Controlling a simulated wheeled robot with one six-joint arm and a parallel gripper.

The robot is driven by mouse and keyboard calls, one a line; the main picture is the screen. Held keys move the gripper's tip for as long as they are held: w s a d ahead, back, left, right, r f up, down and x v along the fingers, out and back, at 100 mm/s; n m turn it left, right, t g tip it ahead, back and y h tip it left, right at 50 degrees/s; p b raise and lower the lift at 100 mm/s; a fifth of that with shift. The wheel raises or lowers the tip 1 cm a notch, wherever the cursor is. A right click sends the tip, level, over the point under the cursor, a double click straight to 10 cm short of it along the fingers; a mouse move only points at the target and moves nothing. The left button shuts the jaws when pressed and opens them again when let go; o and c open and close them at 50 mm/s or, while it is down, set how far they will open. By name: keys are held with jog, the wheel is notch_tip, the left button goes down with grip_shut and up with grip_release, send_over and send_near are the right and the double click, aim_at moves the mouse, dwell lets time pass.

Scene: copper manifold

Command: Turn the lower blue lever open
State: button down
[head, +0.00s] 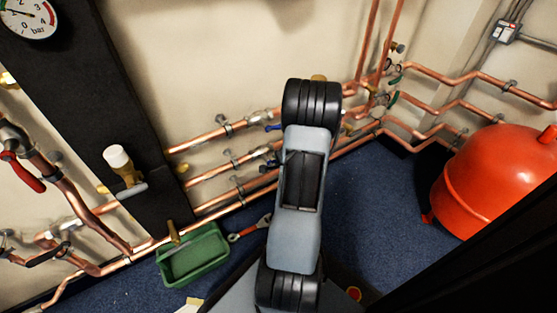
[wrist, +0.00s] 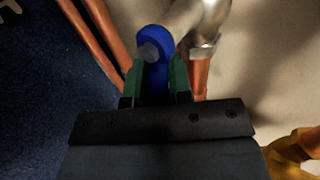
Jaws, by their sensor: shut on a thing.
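In the wrist view my gripper (wrist: 157,77) has its green-lined fingers closed on both sides of a blue lever (wrist: 155,45). The lever's rounded end shows between and beyond the fingertips, beside a silver valve fitting (wrist: 203,48) on a copper pipe. In the head view an upper blue lever (head: 273,127) and a lower blue lever (head: 269,163) show on the wall pipes, just left of my arm. My arm hides the gripper there, and I cannot tell from that view which lever it holds.
Copper pipes (head: 215,170) run along the wall beside my arm. A green tray (head: 190,265) and a red-handled wrench (head: 250,229) lie on the blue floor. A red tank (head: 490,175) stands at the right. Floor between my arm and the tank is clear.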

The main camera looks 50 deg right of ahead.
jog(key=c, duration=1)
grip_release()
jog(key=shift+c, duration=0.2)
jog(key=shift+r, duration=0.1)
jog(key=p+v, duration=0.4)
jog(key=v, duration=1)
jog(key=shift+p, duration=0.35)
